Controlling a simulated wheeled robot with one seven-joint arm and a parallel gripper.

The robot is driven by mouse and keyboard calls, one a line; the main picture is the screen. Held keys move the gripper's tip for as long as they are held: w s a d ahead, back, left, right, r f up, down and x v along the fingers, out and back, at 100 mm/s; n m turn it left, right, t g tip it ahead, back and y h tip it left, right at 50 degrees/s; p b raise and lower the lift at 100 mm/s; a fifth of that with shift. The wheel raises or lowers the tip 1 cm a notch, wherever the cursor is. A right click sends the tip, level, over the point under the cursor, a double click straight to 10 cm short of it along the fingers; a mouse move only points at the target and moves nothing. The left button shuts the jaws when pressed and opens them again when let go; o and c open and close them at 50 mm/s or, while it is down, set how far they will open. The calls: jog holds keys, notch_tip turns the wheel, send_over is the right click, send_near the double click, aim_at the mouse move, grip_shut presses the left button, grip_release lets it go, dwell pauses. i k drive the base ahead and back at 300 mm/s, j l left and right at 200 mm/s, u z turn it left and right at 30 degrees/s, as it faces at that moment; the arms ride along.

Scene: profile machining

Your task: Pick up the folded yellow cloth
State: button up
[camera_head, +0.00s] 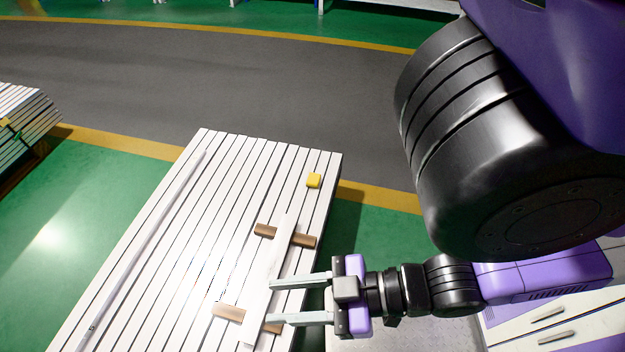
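A small yellow folded cloth (314,180) lies on the white slatted table (175,240), near its far right corner. My gripper (270,302) is over the right side of the table, nearer to me than the cloth. Its two fingers are spread wide and point left. They reach toward a white profile bar, and I cannot tell whether they touch it. The cloth is well apart from the gripper, and nothing covers it.
A white profile bar (268,270) lies across brown wooden blocks (229,312) between the cloth and me. A long thin strip (150,235) lies along the table's left side. Another slatted stack (25,115) stands at far left. Green floor and a grey lane surround the table.

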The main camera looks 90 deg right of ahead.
aim_at(314, 181)
jog(key=k+z, duration=0.25)
jog(key=z, duration=0.15)
jog(key=k+l+z, duration=0.15)
jog(key=z, duration=0.25)
jog(key=j+z, duration=0.25)
jog(key=z, duration=0.15)
jog(key=k+j+z, duration=0.1)
jog(key=j+z, duration=0.15)
jog(key=z, duration=0.15)
jog(key=k+j+z, duration=0.1)
jog(key=z, duration=0.3)
jog(key=k+j, duration=0.05)
jog(key=j, duration=0.05)
